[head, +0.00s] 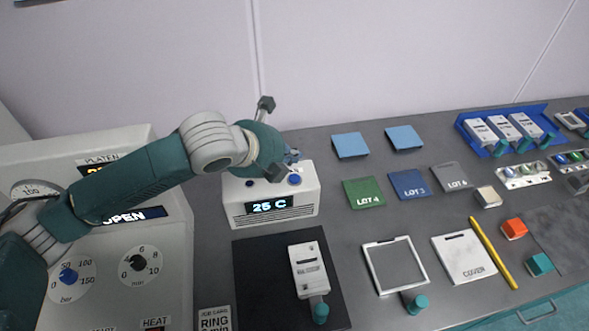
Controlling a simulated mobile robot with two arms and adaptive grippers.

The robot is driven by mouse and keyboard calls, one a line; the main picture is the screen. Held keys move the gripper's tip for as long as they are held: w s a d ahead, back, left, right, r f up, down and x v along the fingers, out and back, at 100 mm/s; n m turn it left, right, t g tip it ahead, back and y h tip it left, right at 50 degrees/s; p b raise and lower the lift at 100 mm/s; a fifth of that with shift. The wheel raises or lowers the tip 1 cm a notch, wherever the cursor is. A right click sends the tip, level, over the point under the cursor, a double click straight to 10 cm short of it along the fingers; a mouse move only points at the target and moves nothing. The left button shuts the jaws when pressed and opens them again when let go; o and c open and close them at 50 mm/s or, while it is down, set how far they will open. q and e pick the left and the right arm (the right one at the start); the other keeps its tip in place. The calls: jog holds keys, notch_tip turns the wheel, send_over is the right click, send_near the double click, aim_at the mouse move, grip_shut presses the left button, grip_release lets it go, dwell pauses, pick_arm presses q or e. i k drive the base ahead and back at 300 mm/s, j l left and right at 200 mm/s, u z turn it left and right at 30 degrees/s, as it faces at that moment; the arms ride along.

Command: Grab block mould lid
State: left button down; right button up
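I cannot tell for certain which piece is the block mould lid. A white plate (464,258) with a small dark label, perhaps "COVER", lies flat on the grey bench. Left of it lies a white square frame (376,270) with a teal knob at its front. A white labelled block (307,265) with a teal knob lies on a black mat (262,290). My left gripper (270,138) has its fingers spread and looks empty. It is above and behind the "25 C" box, apart from all these pieces. My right gripper is not in view.
The white "25 C" box (270,200) stands below my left gripper. The press panel (110,270) reads "OPEN" at left. A blue tray (500,125) holds several white blocks. Coloured lot sheets (363,193) and a yellow stick (493,252) lie on the bench.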

aim_at(308, 270)
jog(key=k, duration=2)
